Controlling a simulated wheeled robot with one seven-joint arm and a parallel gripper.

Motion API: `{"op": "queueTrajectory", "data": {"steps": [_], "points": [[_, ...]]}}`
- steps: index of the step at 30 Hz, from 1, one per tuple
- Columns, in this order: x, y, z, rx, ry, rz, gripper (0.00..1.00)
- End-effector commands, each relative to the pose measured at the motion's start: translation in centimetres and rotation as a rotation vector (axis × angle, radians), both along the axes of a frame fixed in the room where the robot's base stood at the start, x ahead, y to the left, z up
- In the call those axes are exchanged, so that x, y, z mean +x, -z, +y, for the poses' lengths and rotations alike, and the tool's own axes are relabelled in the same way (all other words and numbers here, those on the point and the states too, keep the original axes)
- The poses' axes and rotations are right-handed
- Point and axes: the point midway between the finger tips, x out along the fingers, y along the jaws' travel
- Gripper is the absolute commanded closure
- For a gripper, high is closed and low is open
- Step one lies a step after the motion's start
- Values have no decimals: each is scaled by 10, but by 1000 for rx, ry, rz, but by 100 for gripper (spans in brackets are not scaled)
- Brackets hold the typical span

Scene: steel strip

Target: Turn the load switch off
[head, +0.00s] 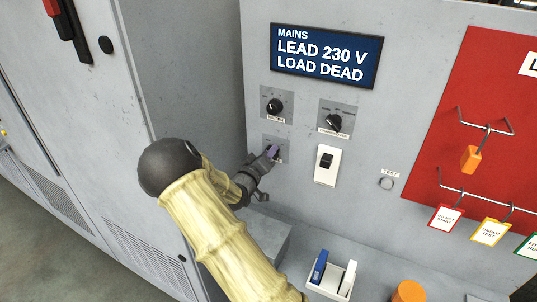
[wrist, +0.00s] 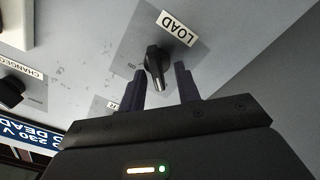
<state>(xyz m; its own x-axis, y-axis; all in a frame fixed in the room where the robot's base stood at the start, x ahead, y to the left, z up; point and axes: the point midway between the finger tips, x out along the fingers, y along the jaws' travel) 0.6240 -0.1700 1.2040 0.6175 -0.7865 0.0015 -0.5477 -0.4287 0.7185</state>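The load switch is a black rotary knob (wrist: 156,60) on a grey plate with a white LOAD label (wrist: 178,27) in the wrist view. In the head view its plate (head: 268,139) shows, but my gripper (head: 270,153) covers most of the knob. In the wrist view the two dark fingers of my gripper (wrist: 161,78) are apart, with the knob's end between them. Gaps show on both sides of the knob, the wider one on the right.
The display (head: 326,56) reads MAINS, LEAD 230 V, LOAD DEAD. A white holder (head: 326,291) stands below. A red board (head: 480,110) with hanging tags is at right.

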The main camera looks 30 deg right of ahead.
Motion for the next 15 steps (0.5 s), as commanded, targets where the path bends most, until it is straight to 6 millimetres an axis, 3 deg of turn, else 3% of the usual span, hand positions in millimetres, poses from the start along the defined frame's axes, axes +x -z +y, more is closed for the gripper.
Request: {"op": "queueTrajectory", "data": {"steps": [8, 15], "points": [[-3, 1, 3, 2, 1, 0, 67], [-23, 3, 29, 3, -1, 0, 67]]}}
